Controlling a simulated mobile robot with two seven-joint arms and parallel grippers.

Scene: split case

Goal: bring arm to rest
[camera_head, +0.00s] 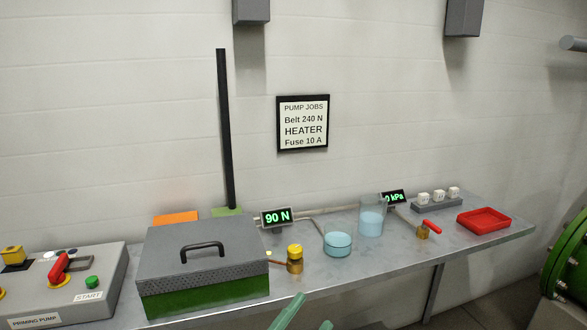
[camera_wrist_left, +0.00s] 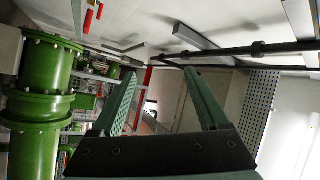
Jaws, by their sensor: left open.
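My left gripper (camera_head: 306,318) shows only as two green fingertips at the bottom edge of the head view, in front of the bench. In the left wrist view its two green fingers (camera_wrist_left: 161,75) stand wide apart, with nothing between them. The arm behind it is out of the head view. My right gripper is in neither view.
The metal bench (camera_head: 370,262) carries a control box (camera_head: 62,290), a lidded grey-green case (camera_head: 205,265), beakers (camera_head: 371,218), valves (camera_head: 295,262) and a red tray (camera_head: 484,221). A green flanged pipe (camera_head: 568,265) stands at right. The floor before the bench's right part looks clear.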

